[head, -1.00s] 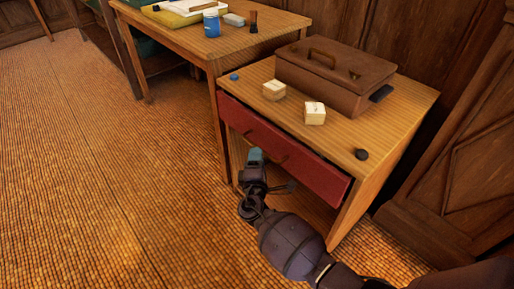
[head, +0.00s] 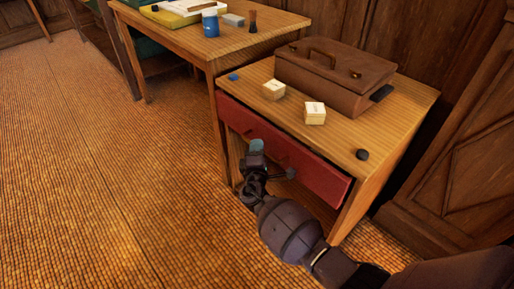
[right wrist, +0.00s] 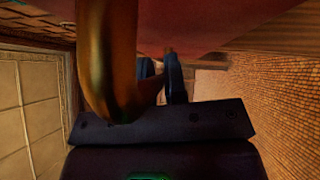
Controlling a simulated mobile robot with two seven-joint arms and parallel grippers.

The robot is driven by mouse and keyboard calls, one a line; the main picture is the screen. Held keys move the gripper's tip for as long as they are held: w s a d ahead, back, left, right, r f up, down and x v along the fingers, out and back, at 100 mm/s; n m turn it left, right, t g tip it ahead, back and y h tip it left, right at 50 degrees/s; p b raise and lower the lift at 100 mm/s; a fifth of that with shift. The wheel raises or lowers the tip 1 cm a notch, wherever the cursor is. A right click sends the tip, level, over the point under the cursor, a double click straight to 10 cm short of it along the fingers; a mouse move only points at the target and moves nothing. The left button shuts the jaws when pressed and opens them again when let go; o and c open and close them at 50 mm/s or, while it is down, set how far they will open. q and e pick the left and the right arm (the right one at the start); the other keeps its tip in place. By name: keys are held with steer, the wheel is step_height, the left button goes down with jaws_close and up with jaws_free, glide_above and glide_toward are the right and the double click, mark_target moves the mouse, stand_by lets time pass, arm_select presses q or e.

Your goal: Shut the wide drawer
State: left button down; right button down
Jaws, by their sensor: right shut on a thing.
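The wide drawer (head: 318,176) has a red front and sits under the top of the small wooden table in the head view. A narrow dark gap shows between the drawer front and the tabletop, so it looks slightly open. My right gripper (head: 257,147) is at the drawer front, left of its middle. In the right wrist view, a curved brass handle (right wrist: 105,65) is close in front, and my right fingers (right wrist: 165,82) are shut on it, below the red drawer front (right wrist: 205,22). Fingertip contact is partly hidden. My left gripper is not in view.
A brown case (head: 335,75), two small pale boxes (head: 315,113) and a dark round item (head: 362,154) stand on the tabletop (head: 400,125). A taller table (head: 180,35) is at the left. The floor at left is clear; wood panelling stands at right.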

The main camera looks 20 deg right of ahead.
mark_target(267, 142)
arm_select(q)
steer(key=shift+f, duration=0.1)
arm_select(e)
steer(key=shift+d, duration=0.1)
steer(key=d, duration=0.2)
steer(key=w+b, duration=0.1)
steer(key=shift+d+f, duration=0.25)
steer(key=shift+d, duration=0.15)
steer(key=shift+w+d+r, duration=0.1)
steer(key=shift+d, duration=0.2)
steer(key=shift+r, duration=0.2)
steer(key=c, duration=1.2)
jaws_free()
steer(key=shift+w+d, duration=0.1)
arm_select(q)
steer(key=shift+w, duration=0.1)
arm_select(e)
steer(key=shift+o, duration=0.2)
arm_select(q)
steer(key=shift+p, duration=0.5)
arm_select(e)
steer(key=v, duration=1.1)
